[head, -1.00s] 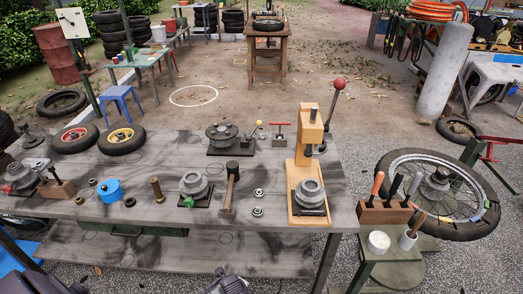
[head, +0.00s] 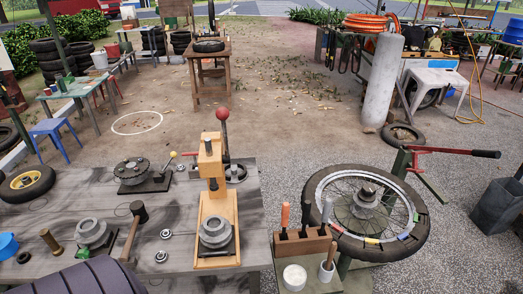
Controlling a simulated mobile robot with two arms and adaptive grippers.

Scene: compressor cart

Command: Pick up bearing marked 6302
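Two small metal bearings lie flat on the grey wooden workbench (head: 190,215), left of the wooden arbor press: a farther bearing (head: 166,233) and a nearer bearing (head: 160,256). Another small ring-shaped part (head: 180,167) lies by the flanged hub at the back of the bench. No marking is readable on any of them, so I cannot tell which is 6302. Neither gripper shows; a dark ribbed shape covers the bench's lower left corner.
The press (head: 212,190) with its red-knobbed lever stands at the bench's right end. A mallet (head: 133,222) lies left of the bearings. Right of the bench are a tool block (head: 304,246) and a spoked wheel (head: 327,217).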

